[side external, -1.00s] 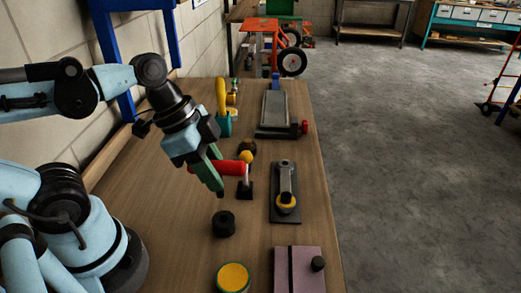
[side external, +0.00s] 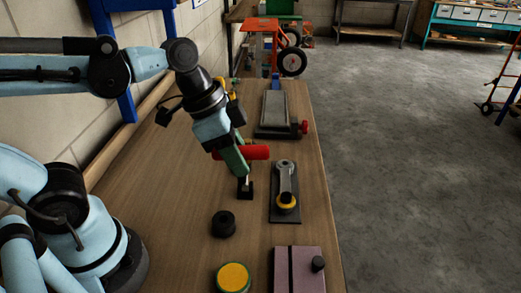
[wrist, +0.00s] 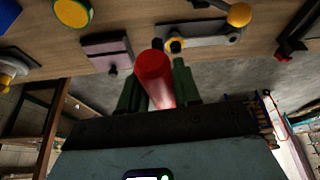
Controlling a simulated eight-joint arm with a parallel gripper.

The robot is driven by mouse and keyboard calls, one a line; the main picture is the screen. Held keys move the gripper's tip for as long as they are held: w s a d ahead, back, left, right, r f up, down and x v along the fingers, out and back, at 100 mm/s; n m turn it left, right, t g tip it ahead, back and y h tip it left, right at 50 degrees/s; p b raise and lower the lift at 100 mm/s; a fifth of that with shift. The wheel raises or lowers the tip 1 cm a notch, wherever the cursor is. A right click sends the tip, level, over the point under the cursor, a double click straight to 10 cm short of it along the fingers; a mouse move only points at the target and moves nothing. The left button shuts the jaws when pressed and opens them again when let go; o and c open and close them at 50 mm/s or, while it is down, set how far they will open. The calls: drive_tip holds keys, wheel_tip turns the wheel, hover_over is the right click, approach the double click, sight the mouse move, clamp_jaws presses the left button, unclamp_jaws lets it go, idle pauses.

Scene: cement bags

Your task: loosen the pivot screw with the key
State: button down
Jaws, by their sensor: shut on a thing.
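A key with a thick red handle (side external: 256,153) is in my gripper (side external: 240,160). In the wrist view the red handle (wrist: 153,75) sits between the two green fingers, which are shut on it. A small black stand (side external: 245,189) is just below my gripper. I cannot tell whether the key's tip touches it. To the right, a grey lever (side external: 285,177) lies on a dark plate with a yellow ring at its near end. A dark pivot screw (wrist: 176,45) appears inside that ring in the wrist view.
A black round part (side external: 223,224), a yellow-topped tin (side external: 233,278) and a mauve block with a black knob (side external: 297,270) stand nearer the camera. A grey stone in a holder with a red knob (side external: 304,127) is farther back. The bench's right edge is close to the plate.

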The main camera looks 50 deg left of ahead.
drive_tip(key=n, duration=0.2)
hover_over(284, 200)
drive_tip(key=shift+w+a+t, duration=0.3)
drive_tip(key=shift+w+a, duration=0.05)
drive_tip(key=shift+f, duration=0.1)
drive_tip(key=shift+f, duration=2.85)
drive_tip(key=shift+f, duration=0.85)
drive_tip(key=shift+n+y, duration=0.7)
drive_tip(key=shift+n, duration=0.4)
drive_tip(key=shift+d+n, duration=0.15)
drive_tip(key=shift+n, duration=0.45)
drive_tip(key=shift+n+t+y, duration=0.3)
drive_tip(key=shift+n+y, duration=0.1)
drive_tip(key=shift+n, duration=0.2)
